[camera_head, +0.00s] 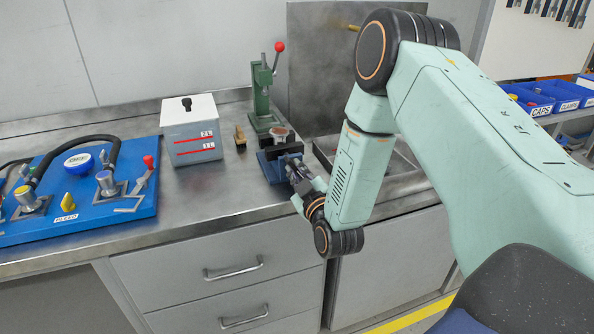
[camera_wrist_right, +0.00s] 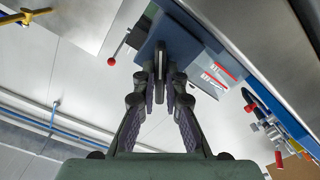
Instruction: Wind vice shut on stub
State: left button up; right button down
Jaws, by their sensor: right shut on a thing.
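The blue vice (camera_head: 270,170) stands near the front edge of the steel bench in the head view. A short round grey-brown piece (camera_head: 279,132), perhaps the stub, shows at its top; I cannot tell how tightly the jaws sit around it. My right gripper (camera_head: 296,171) is at the front of the vice. In the right wrist view, my right gripper (camera_wrist_right: 160,76) is shut on a dark upright bar, seemingly the vice handle (camera_wrist_right: 160,57), in front of the blue vice body (camera_wrist_right: 190,43). The stub is not clear in that view. My left gripper is not in view.
A green press (camera_head: 261,95) with a red-knobbed lever stands behind the vice. Left are a small brush (camera_head: 240,138), a grey box (camera_head: 191,140) and a blue valve panel (camera_head: 110,208). Bare bench lies front left.

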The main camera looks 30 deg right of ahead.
jog(key=m, duration=0.5)
jog(key=shift+m+b, duration=0.3)
jog(key=shift+b, duration=0.05)
jog(key=m+b, duration=0.1)
jog(key=m, duration=0.4)
jog(key=m+b, duration=0.2)
jog(key=m, duration=0.4)
jog(key=shift+b, duration=0.4)
jog(key=m+b, duration=0.3)
jog(key=m, duration=0.2)
jog(key=shift+f, duration=0.1)
jog(key=m+b, duration=0.4)
jog(key=m, duration=0.2)
jog(key=shift+m, duration=0.4)
jog(key=m+b, duration=0.4)
jog(key=m, duration=0.2)
jog(key=shift+b, duration=0.4)
jog(key=m+b, duration=0.3)
jog(key=m, duration=0.1)
jog(key=shift+m, duration=0.3)
jog(key=shift+m+b, duration=1.35)
jog(key=shift+m, duration=0.45)
